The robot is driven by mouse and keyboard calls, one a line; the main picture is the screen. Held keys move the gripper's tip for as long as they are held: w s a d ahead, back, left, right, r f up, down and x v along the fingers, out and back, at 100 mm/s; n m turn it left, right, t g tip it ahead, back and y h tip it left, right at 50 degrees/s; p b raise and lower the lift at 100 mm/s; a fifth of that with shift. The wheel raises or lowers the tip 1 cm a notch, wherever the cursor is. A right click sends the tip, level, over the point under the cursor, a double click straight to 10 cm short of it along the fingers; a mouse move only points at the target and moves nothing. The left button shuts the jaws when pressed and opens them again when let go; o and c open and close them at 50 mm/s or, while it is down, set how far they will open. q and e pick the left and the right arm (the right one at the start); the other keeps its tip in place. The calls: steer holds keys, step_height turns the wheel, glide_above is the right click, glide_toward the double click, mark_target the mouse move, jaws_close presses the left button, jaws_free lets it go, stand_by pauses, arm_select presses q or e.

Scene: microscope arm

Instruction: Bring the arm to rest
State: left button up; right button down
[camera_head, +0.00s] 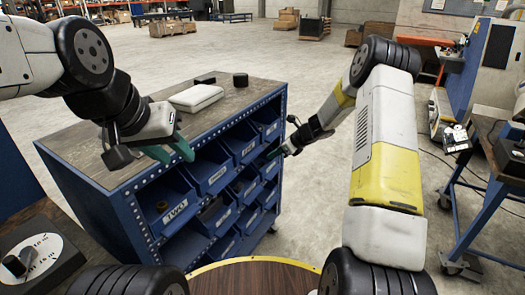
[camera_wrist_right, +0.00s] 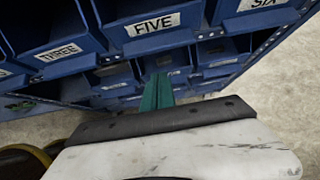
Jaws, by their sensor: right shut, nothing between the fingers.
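My right arm, white and yellow, reaches out over the floor from the right in the head view. Its gripper (camera_head: 273,153) points left at the bins of the blue cabinet (camera_head: 109,214). In the right wrist view the green fingers of this gripper (camera_wrist_right: 157,92) are together with nothing between them, just below the bin labelled FIVE (camera_wrist_right: 153,27). I cannot tell whether they touch a bin. My left gripper (camera_head: 170,151) hangs above the cabinet's front top edge, its green fingers apart and empty.
A white box (camera_head: 196,98) and a black object (camera_head: 240,80) lie on the cabinet top. A blue-framed workbench (camera_head: 490,190) stands at the right.

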steer(key=s+d+r+n+h, duration=0.1)
steer(key=s+r+n+h, duration=0.1)
steer(key=s+r+n, duration=1.6)
steer(key=s+d+r+n+h, duration=0.1)
steer(key=s+r, duration=0.4)
steer(key=s, duration=0.6)
steer(key=s+d+r+n+t+h, duration=0.1)
steer(key=s+r+n, duration=0.4)
steer(key=s, duration=0.6)
steer(key=shift+d+r+n+h, duration=0.2)
steer(key=shift+d+n+h, duration=0.45)
steer(key=shift+d, duration=0.3)
steer(key=shift+s, duration=0.1)
